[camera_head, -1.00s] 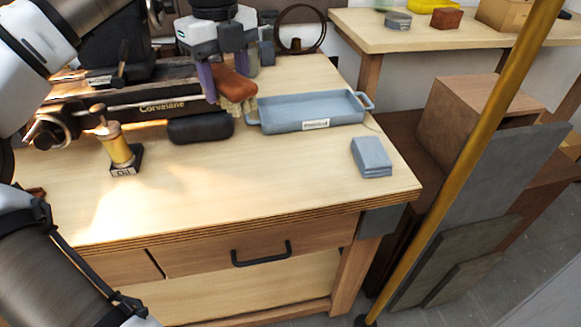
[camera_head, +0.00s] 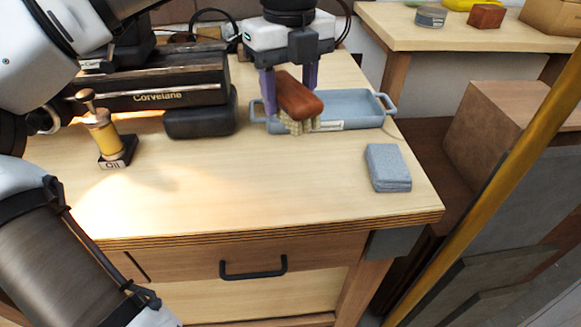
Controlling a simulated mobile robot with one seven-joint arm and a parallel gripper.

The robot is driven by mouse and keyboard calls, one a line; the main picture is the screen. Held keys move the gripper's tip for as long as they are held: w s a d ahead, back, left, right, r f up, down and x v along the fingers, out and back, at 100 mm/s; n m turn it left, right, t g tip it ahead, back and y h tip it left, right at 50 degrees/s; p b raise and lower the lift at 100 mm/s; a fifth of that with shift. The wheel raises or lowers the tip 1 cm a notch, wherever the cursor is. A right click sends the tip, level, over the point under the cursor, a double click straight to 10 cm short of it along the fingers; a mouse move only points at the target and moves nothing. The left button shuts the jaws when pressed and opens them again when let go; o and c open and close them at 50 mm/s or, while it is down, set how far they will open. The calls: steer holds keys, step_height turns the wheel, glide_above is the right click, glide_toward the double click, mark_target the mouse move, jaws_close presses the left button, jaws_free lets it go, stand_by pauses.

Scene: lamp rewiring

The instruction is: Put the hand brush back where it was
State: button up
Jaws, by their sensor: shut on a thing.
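The hand brush (camera_head: 298,97) has a reddish-brown back and pale bristles that point down. My gripper (camera_head: 289,88) is shut on it, with one purple finger at each side. The brush is held above the bench, in front of the left part of the blue-grey tray (camera_head: 355,107) and hiding part of it. I cannot tell exactly how high the bristles are above the bench top.
A dark case (camera_head: 200,117) lies left of the brush, by the lathe (camera_head: 150,85). An oil can (camera_head: 103,133) stands further left. A grey block (camera_head: 388,167) lies at the right. The bench top (camera_head: 250,190) in front is clear. A yellow pole (camera_head: 500,160) crosses the right side.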

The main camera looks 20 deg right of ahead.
mark_target(290, 180)
step_height(290, 180, down, 15)
steer(key=shift+r, duration=0.1)
stand_by(0.3)
steer(key=shift+f, duration=0.2)
steer(key=o, duration=1)
steer(key=shift+o, duration=0.2)
steer(key=shift+r, duration=0.15)
step_height(290, 180, up, 12)
steer(key=shift+r, duration=0.1)
